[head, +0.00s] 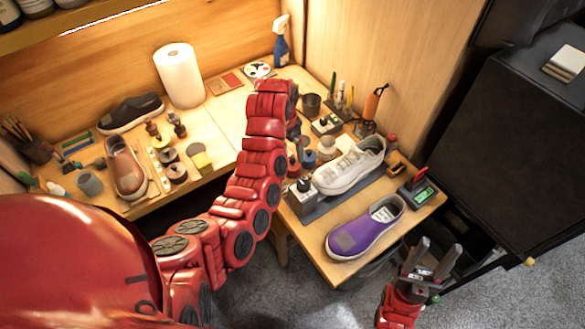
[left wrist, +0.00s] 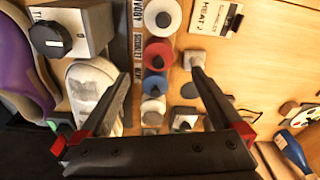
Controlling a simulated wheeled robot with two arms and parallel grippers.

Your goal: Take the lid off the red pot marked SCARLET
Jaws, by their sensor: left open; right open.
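The red pot (left wrist: 157,56) stands in a row of pots in the left wrist view, beside a small label reading SCARLET (left wrist: 138,50). In the head view my left arm hides most of that gripper. My right gripper (head: 436,254) is open and empty off the table's front right.
A white sneaker (head: 350,167), a purple shoe (head: 365,228) and a grey box with a knob (head: 302,197) are near the pots. A blue spray bottle (head: 281,45) and paper roll (head: 179,76) stand at the back. The floor at front right is clear.

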